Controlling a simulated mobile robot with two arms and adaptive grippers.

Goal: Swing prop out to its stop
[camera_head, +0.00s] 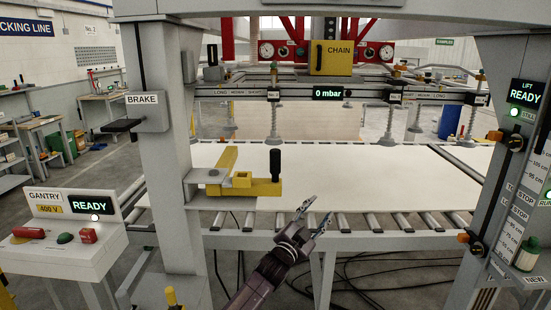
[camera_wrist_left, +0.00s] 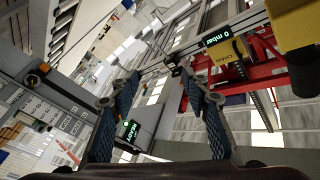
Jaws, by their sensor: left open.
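The prop (camera_head: 228,166) is a yellow arm on a grey bracket (camera_head: 205,176) on the left post. It points away over the white sheet. A yellow cross piece with an upright black handle (camera_head: 275,163) sits at its near end. My left gripper (camera_head: 313,213) is open and empty, right of and below the handle, apart from it, above the near rollers. In the left wrist view its two fingers (camera_wrist_left: 158,78) stand wide apart. A yellow part with a dark cylinder (camera_wrist_left: 297,62) at the upper right there looks like the prop and handle. My right gripper is not seen.
A white sheet (camera_head: 345,178) lies on the roller table (camera_head: 400,220). Suction cups (camera_head: 272,137) hang from the frame above. The control box (camera_head: 65,238) stands at left. The right post (camera_head: 500,150) carries a scale. A brake lever (camera_head: 122,126) sticks out from the left post.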

